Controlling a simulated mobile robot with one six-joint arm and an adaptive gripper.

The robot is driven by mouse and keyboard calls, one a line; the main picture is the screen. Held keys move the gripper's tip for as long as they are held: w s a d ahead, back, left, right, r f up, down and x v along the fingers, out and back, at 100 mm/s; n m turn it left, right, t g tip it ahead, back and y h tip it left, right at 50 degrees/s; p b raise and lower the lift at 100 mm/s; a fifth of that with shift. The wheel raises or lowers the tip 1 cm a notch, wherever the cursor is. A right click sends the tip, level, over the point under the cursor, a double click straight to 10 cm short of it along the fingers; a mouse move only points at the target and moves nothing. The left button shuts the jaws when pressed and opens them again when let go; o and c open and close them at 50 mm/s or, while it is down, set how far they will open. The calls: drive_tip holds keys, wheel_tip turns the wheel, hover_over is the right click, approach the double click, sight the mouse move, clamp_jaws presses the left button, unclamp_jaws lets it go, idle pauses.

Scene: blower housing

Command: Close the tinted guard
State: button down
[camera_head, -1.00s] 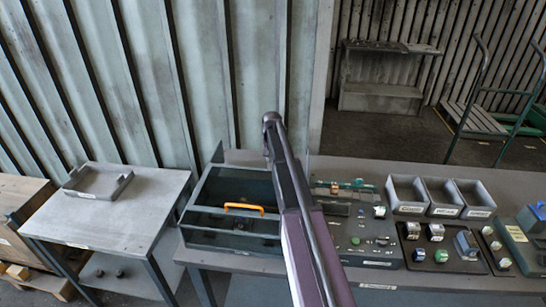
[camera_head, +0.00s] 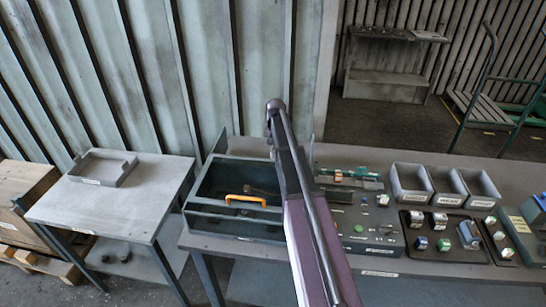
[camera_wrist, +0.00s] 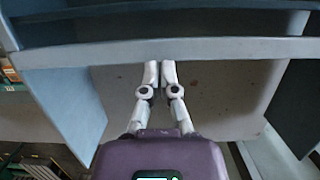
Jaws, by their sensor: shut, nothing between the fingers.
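The dark blue-green housing (camera_head: 232,228) stands at the left of the bench in the head view. The tinted guard's front bar (camera_head: 207,203) and orange handle (camera_head: 245,201) lie close to the housing's front edge. Its pane lets the inside show, and the exact gap to the housing cannot be told. My arm covers the right side. My gripper (camera_wrist: 160,66) is shut and empty in the wrist view, its fingertips at the edge of a grey-blue bar (camera_wrist: 180,50); contact cannot be told.
A control panel (camera_head: 372,241) with knobs is right of my arm. Grey bins (camera_head: 411,184) and a dark tray of small parts (camera_head: 441,252) lie farther right. A side table (camera_head: 110,212) with a shallow tray (camera_head: 104,169) stands left.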

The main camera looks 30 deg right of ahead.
drive_tip(key=w+d+p+v, duration=0.1)
drive_tip(key=p+v, duration=0.8)
drive_tip(key=v, duration=0.1)
drive_tip(key=shift+w+d+p, duration=0.2)
drive_tip(key=shift+w+p, duration=0.15)
drive_tip(key=shift+w, duration=0.05)
idle(0.4)
